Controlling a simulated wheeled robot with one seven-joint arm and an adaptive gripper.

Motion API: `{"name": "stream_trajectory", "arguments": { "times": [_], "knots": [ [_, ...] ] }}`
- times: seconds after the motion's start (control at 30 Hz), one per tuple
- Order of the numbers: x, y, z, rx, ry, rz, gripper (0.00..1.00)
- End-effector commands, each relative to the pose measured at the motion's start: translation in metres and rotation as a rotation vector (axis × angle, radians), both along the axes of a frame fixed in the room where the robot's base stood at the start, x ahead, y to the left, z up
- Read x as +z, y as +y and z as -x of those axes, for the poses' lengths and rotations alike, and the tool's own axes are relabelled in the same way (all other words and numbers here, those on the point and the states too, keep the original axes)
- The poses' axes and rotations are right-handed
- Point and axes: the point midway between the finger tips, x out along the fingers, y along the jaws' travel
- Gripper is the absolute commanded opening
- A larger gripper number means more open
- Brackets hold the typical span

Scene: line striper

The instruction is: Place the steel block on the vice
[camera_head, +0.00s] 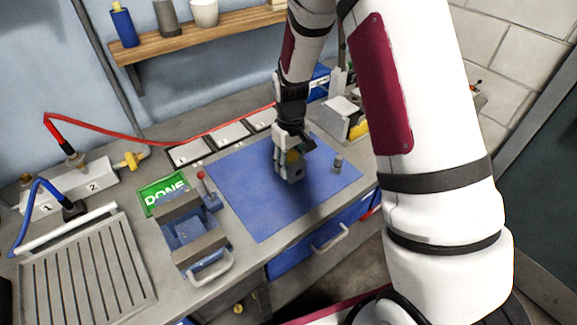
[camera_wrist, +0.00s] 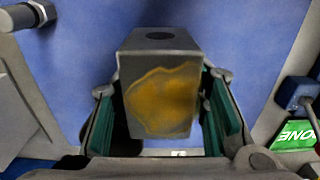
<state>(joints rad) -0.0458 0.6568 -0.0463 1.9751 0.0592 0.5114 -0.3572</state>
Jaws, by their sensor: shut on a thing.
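The steel block (camera_wrist: 160,88) is a grey block with a round hole on one face and a yellow-brown patch on another. My gripper (camera_wrist: 162,115) is shut on it, with the green-lined fingers on either side. In the head view my gripper (camera_head: 287,165) and the block (camera_head: 292,173) are over the blue mat, right of the vice. I cannot tell how far the block is above the mat. The vice (camera_head: 187,228) stands at the mat's left, with grey jaws, a blue bed between them and a pale handle at its front. Its bed looks empty.
The blue mat (camera_head: 247,203) has a small metal cylinder (camera_head: 338,163) at its right. A green DONE sign (camera_head: 163,194) lies behind the vice. A red-knobbed lever (camera_head: 201,178) stands beside it. A slatted grey tray (camera_head: 85,268) is at left. A red hose (camera_head: 130,137) runs along the back.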

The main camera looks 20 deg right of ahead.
Motion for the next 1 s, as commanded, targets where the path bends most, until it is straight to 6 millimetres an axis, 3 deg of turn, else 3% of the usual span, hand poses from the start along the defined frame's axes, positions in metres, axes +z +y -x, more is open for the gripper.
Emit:
{"name": "stream_trajectory", "arguments": {
  "times": [0.27,0.53,1.0],
  "knots": [
    [-0.002,-0.001,-0.023,-0.001,-0.001,0.000,0.00],
    [-0.033,-0.001,-0.020,-0.002,0.000,0.000,0.00],
    [-0.040,-0.001,-0.021,-0.001,0.000,0.000,0.00]
  ]
}}
